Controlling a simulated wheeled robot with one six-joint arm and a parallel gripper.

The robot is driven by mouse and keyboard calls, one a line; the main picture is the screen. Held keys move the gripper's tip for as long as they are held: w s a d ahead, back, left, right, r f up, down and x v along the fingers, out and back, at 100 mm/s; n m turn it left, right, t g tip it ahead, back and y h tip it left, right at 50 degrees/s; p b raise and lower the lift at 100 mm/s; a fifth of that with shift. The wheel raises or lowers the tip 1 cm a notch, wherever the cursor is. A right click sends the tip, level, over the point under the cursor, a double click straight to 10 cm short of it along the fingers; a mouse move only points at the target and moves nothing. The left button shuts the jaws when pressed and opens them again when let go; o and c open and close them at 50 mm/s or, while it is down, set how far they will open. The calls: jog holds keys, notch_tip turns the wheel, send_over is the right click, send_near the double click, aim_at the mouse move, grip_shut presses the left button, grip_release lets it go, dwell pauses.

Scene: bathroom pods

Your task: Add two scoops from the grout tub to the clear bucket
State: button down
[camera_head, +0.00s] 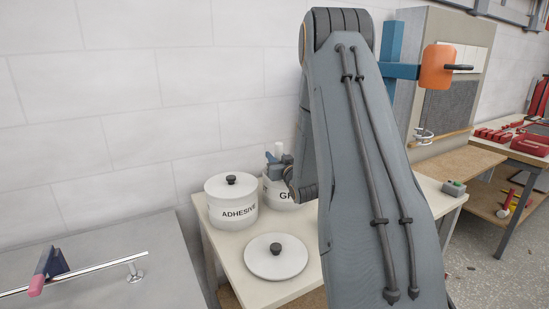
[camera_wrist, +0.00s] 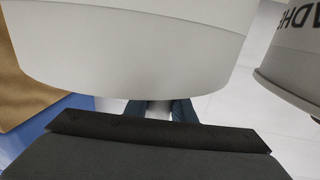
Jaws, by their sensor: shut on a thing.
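The grout tub (camera_head: 282,198) is white with black letters, of which "GR" shows. It stands on the table behind the adhesive tub, and my arm hides its right part. My gripper (camera_head: 278,160) is at the top of this tub, with blue fingers shut on a small white upright piece (camera_head: 278,149). I cannot tell whether that is a scoop handle. In the wrist view a large pale tub wall (camera_wrist: 130,50), apparently the grout tub, covers the fingertips, and only part of the blue fingers (camera_wrist: 160,110) shows. The clear bucket is not visible in either view.
The lidded adhesive tub (camera_head: 232,205) stands close to the left of the grout tub. A loose white lid with a black knob (camera_head: 276,257) lies on the table (camera_head: 234,256) in front. A metal rail (camera_head: 90,270) is at lower left. A workbench (camera_head: 530,160) stands at right.

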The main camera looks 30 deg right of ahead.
jog(key=shift+r, duration=0.15)
notch_tip(320, 180, up, 11)
jog(key=p, duration=0.6)
dwell(0.9)
jog(key=shift+r, duration=0.1)
dwell(0.3)
